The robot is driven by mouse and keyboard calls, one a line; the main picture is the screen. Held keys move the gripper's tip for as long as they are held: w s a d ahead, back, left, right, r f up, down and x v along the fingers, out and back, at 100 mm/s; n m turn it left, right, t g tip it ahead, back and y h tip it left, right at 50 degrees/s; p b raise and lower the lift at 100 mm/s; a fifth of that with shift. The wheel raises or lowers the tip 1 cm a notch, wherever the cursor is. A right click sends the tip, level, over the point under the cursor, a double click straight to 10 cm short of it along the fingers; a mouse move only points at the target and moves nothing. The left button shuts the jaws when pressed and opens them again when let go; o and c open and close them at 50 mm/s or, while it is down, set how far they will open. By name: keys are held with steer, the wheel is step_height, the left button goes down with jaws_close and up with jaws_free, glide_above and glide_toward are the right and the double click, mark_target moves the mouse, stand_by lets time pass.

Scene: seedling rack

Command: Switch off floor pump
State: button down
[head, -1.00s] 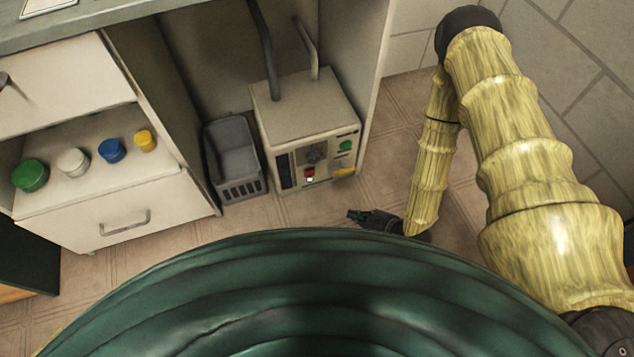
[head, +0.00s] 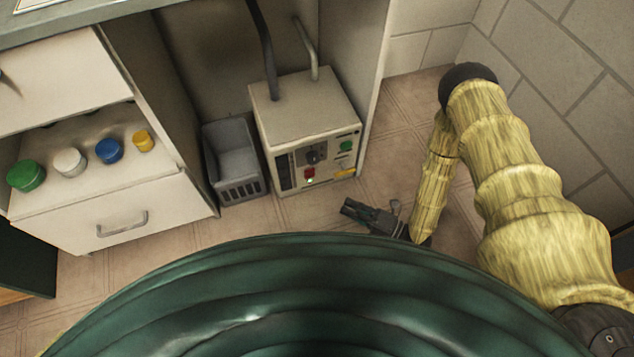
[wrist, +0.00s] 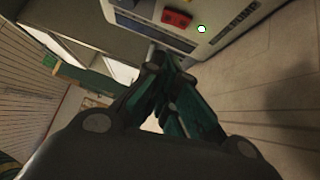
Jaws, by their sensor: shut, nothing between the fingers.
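The floor pump (head: 303,112) is a cream box on the floor inside the cabinet bay, with two pipes rising from its top. Its front panel has a dark knob (head: 315,154), a green button (head: 346,146), a red switch (head: 309,174) and a yellow label (head: 345,173). My gripper (head: 347,205) is shut and empty, low in front of the panel's right part and apart from it. In the wrist view my gripper's fingers (wrist: 160,60) point toward the pump's panel, where the red switch (wrist: 177,19) and a small white light (wrist: 201,29) show.
A grey basket (head: 236,165) stands left of the pump. Further left, a drawer unit (head: 130,215) holds green, white, blue and yellow-lidded jars (head: 108,151). The cabinet's side wall (head: 350,50) rises right of the pump. Tiled floor (head: 395,110) is free to its right.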

mark_target(310, 174)
steer(key=w+d+b+x, duration=0.1)
steer(key=b+x, duration=0.5)
steer(key=x, duration=0.6)
steer(key=shift+w+a+b, duration=0.2)
steer(key=shift+w+b, duration=0.2)
steer(key=shift+w, duration=0.55)
steer(key=shift+a+r, duration=0.1)
steer(key=shift+r, duration=0.1)
